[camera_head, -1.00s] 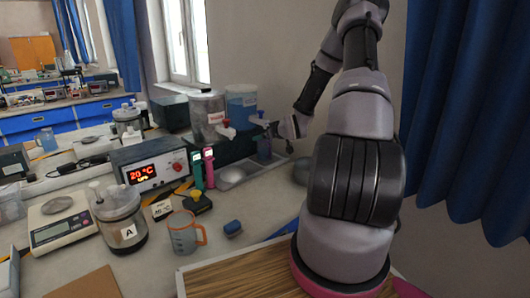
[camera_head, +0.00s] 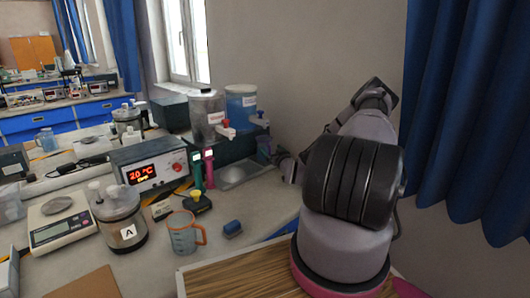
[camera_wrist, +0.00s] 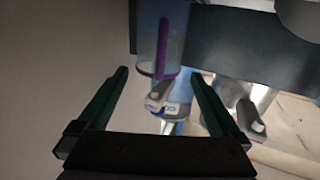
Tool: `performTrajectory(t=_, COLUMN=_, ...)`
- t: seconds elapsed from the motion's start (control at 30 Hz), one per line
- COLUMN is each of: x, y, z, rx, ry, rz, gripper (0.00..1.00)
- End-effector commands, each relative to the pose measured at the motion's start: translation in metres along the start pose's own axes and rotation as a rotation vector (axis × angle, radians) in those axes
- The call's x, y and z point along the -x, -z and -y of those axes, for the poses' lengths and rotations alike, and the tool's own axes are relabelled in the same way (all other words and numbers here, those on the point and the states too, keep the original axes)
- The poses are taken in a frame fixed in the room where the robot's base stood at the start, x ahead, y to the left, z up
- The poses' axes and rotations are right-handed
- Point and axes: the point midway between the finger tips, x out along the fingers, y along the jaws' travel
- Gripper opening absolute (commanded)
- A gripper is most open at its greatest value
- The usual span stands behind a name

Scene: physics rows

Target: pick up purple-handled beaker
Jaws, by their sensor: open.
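The purple-handled beaker (camera_wrist: 174,50) shows clear in the wrist view, at the top centre, with its purple handle facing the camera. In the head view, a small bluish-purple shape that appears to be this beaker (camera_head: 264,147) stands below the blue container's tap. My gripper (camera_wrist: 160,75) is open, with its two dark green fingers spread to the left and right of the beaker's lower part in the picture. Nothing is held, and the beaker appears to lie beyond the fingertips. In the head view my gripper (camera_head: 286,164) is small and partly hidden by my arm.
A blue container (camera_head: 242,103) and a clear container (camera_head: 206,115) with taps stand close behind. A metal sink tray (camera_head: 240,173) lies in front.

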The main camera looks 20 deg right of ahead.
Motion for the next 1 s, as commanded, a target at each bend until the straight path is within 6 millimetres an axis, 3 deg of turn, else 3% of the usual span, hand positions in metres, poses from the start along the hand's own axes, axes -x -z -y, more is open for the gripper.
performTrajectory(t=0.4, x=-0.050, y=-0.007, z=-0.002, rx=0.001, ry=0.001, rz=0.000, gripper=1.00)
performTrajectory(t=0.7, x=-0.054, y=-0.007, z=-0.002, rx=0.000, ry=0.000, rz=0.001, gripper=1.00)
performTrajectory(t=0.9, x=-0.054, y=-0.007, z=-0.002, rx=0.000, ry=0.000, rz=0.001, gripper=0.23)
performTrajectory(t=0.97, x=-0.054, y=-0.006, z=-0.002, rx=0.001, ry=0.000, rz=0.000, gripper=0.07)
performTrajectory(t=1.0, x=-0.054, y=-0.006, z=-0.002, rx=0.001, ry=0.000, rz=0.000, gripper=0.07)
